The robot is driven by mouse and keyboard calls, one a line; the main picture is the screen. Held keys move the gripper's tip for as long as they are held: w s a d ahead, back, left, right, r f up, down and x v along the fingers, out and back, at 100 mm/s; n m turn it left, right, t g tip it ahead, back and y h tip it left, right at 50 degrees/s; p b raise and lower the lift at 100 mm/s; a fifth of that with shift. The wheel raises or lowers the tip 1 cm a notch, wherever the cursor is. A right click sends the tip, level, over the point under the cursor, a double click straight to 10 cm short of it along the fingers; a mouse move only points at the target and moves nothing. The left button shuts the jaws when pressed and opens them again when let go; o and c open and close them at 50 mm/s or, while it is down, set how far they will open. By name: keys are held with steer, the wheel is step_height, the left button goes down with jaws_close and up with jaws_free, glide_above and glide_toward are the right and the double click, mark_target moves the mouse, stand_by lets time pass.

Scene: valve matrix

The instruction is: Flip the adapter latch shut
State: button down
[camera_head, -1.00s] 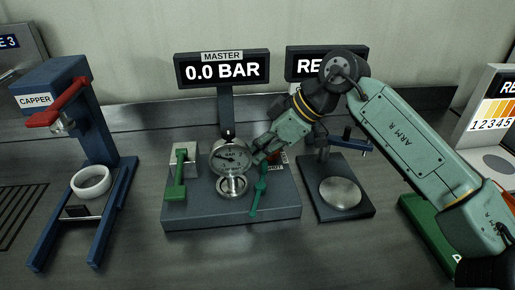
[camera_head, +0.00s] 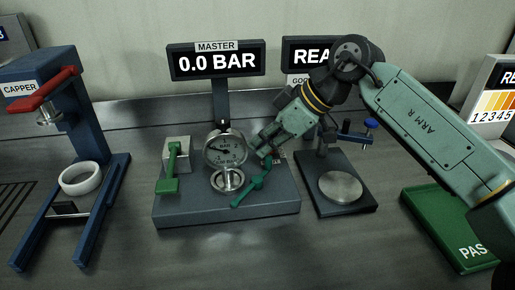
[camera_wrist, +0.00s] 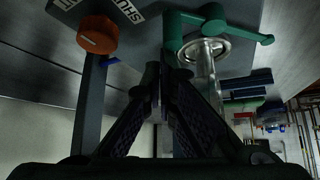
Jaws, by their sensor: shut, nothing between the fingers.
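The master fixture (camera_head: 285,205) is a dark plinth with a round gauge (camera_head: 224,150) above a silver adapter (camera_head: 228,180). A green latch lever (camera_head: 254,188) lies to the adapter's right, slanting so its lower end points toward the front left. It also shows in the wrist view (camera_wrist: 246,36), beside the silver adapter (camera_wrist: 207,62). My gripper (camera_head: 258,151) is shut and empty, right of the gauge, close to the lever's upper end.
A second green lever (camera_head: 172,165) stands at the plinth's left. An orange knob (camera_wrist: 97,35) is beside a partly visible "SHU" label. A blue capper (camera_head: 88,120) stands left, a stand with a round metal plate (camera_head: 341,187) right, and a green tray (camera_head: 450,232) further right.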

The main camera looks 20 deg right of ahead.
mark_target(270, 159)
steer(key=shift+s+d+f+b, duration=0.1)
steer(key=shift+s+d+b, duration=0.75)
steer(key=shift+s+b, duration=0.15)
steer(key=shift+s+d+b, duration=0.15)
steer(key=shift+s+b, duration=0.2)
steer(key=shift+s, duration=0.6)
